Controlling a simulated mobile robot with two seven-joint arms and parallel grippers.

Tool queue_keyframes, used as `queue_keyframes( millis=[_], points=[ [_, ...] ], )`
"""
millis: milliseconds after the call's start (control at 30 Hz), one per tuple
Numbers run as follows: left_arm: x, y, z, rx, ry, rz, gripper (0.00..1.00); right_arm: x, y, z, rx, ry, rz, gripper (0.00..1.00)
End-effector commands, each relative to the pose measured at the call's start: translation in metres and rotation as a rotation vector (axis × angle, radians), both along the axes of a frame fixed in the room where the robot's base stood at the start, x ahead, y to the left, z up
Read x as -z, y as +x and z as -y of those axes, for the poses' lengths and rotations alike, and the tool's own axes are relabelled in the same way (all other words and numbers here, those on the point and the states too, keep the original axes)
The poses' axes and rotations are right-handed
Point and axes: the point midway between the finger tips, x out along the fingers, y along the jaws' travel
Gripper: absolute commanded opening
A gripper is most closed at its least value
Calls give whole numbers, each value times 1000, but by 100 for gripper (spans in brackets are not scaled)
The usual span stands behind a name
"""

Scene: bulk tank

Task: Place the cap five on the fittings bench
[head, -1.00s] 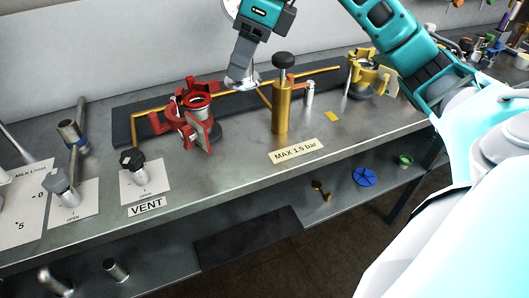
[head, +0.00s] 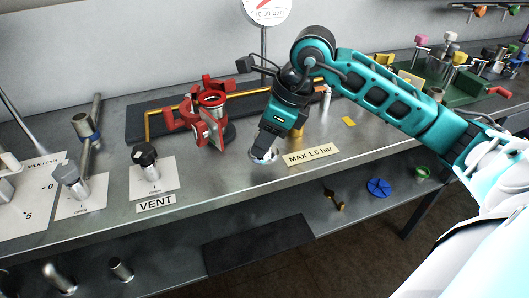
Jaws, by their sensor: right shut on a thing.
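My right gripper (head: 265,147) reaches in from the right and points down over the steel bench (head: 225,178). It is shut on a shiny silver cap (head: 263,155), which sits at its fingertips, near the MAX 1.5 bar label. The cap is partly covered by the fingers, and I cannot tell whether it touches the bench top. I see no number on it. No other bench in view is marked as the fittings bench. My left gripper is not in view.
A red clamp fitting (head: 210,120) stands left of my gripper. My right arm mostly hides the brass post. The MAX 1.5 bar label (head: 311,154) lies just right. VENT valve (head: 146,160) is at left. Bare steel lies between valve and cap. A lower shelf holds a blue disc (head: 378,187).

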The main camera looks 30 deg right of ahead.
Motion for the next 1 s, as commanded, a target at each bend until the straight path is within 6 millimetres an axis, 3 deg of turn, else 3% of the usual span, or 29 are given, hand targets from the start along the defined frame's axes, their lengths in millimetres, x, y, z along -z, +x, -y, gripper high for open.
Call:
queue_keyframes(
  millis=[300,667,700,933,1000],
  points=[
    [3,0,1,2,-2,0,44,37,-1,0,0,2,-2,2],
    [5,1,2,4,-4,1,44,42,0,0,0,0,0,2],
    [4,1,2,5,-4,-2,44,41,0,0,0,0,0,39],
    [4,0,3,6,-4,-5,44,41,0,0,0,0,-1,61],
    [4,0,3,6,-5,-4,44,41,0,0,0,0,-1,63]
  ],
)
